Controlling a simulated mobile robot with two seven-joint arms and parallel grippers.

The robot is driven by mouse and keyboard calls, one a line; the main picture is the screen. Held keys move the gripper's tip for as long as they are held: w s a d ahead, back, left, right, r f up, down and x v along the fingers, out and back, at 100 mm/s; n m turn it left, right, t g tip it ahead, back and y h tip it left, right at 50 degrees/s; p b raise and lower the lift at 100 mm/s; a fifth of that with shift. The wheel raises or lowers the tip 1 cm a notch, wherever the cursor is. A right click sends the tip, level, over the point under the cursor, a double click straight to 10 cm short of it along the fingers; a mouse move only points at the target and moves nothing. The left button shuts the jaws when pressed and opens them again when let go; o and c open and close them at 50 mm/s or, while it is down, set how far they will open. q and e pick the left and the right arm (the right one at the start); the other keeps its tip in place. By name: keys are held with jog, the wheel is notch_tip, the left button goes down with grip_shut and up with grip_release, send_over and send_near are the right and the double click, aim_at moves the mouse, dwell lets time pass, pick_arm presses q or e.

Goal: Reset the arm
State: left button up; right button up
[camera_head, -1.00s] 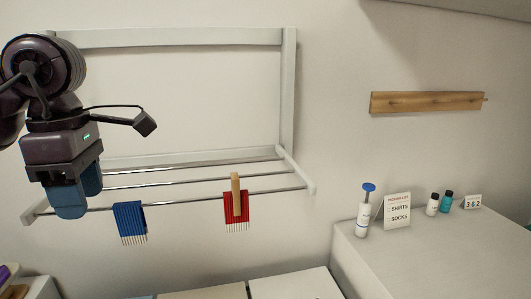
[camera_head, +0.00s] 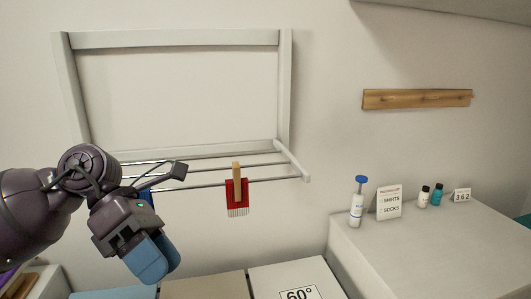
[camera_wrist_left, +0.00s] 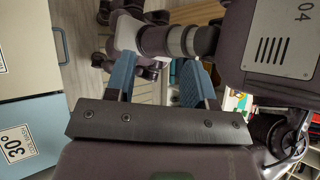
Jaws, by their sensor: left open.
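My left gripper (camera_head: 152,262) is at the lower left of the head view, with blue fingers pointing down and to the right. It also shows in the left wrist view (camera_wrist_left: 160,75), its two blue fingers apart with nothing between them. The gripper is below and in front of the wall drying rack (camera_head: 285,90). A red cloth (camera_head: 237,198) hangs on the front rod under a wooden clothespin (camera_head: 236,175). A blue cloth (camera_head: 146,198) on the rod is mostly hidden behind my left arm. My right gripper is not in view.
A white counter (camera_head: 420,235) at the right holds a blue-capped bottle (camera_head: 357,207), a sign (camera_head: 389,202) and small bottles. Bins, one labelled 60° (camera_head: 300,294), stand along the bottom. A wooden peg rail (camera_head: 417,98) is on the wall.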

pick_arm(q)
jog(key=w+d+f+n+t+h, duration=0.3)
jog(key=f+n+t+h, duration=0.2)
jog(key=n+h, duration=0.75)
jog(key=w+a+f+n+t+y, duration=0.1)
jog(key=a+f+n+t+y, duration=0.4)
jog(key=n+t, duration=0.5)
jog(key=w+a+f+n+t+y, duration=0.2)
jog(key=f+n+t+y, duration=0.2)
jog(key=f+n+t, duration=0.55)
jog(key=s+a+f+n+g+y, duration=0.4)
jog(key=s+f+n+y, duration=0.2)
jog(key=f, duration=0.5)
jog(key=s+a+f+n+g+y, duration=0.4)
jog(key=s+a+f+n+y, duration=0.1)
jog(key=s+f+n, duration=0.6)
jog(key=shift+s+f+n+y, duration=0.15)
jog(key=shift+f+n+y, duration=0.15)
jog(key=shift+f+y, duration=0.4)
